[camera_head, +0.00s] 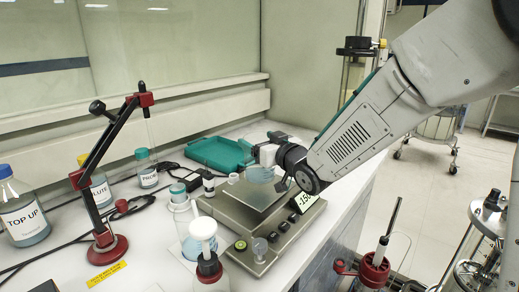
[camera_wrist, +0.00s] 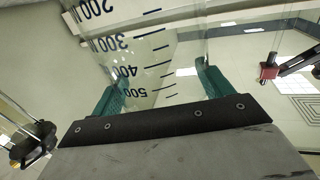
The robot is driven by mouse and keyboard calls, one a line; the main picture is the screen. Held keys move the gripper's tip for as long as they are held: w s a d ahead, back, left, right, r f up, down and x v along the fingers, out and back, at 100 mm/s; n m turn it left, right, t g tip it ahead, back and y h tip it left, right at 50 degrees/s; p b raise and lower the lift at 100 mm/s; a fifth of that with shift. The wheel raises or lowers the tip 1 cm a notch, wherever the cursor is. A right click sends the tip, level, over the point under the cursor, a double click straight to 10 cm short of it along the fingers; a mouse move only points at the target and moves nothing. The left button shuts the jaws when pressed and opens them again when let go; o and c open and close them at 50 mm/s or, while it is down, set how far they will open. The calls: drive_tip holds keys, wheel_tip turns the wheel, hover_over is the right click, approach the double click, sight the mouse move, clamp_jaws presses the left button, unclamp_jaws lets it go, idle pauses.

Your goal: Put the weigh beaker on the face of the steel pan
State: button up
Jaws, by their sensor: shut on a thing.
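The clear weigh beaker (camera_wrist: 150,62), with dark graduation marks, fills the middle of the wrist view between two teal fingers. My gripper (camera_wrist: 160,88) is shut on it. In the head view the gripper (camera_head: 268,157) is over the balance, and the beaker (camera_head: 258,174) shows as a faint clear shape below it. The square steel pan (camera_head: 243,197) is on top of the grey balance, under the beaker. I cannot tell whether the beaker's base touches the pan. The balance display (camera_head: 305,198) shows a negative number, partly hidden by my arm.
A red-based jointed stand (camera_head: 107,248) and labelled bottles (camera_head: 24,215) are farther left. A teal tray (camera_head: 221,152) lies behind. The bench edge is at the right.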

drive_tip(key=shift+w+f, duration=0.45)
drive_tip(key=shift+w, duration=0.3)
drive_tip(key=shift+s+d+f, duration=0.1)
drive_tip(key=shift+d+f, duration=0.2)
drive_tip(key=shift+f, duration=0.35)
drive_tip(key=shift+d+f, duration=0.25)
drive_tip(key=shift+f, duration=0.35)
drive_tip(key=shift+a+f, duration=0.2)
drive_tip(key=shift+a, duration=0.25)
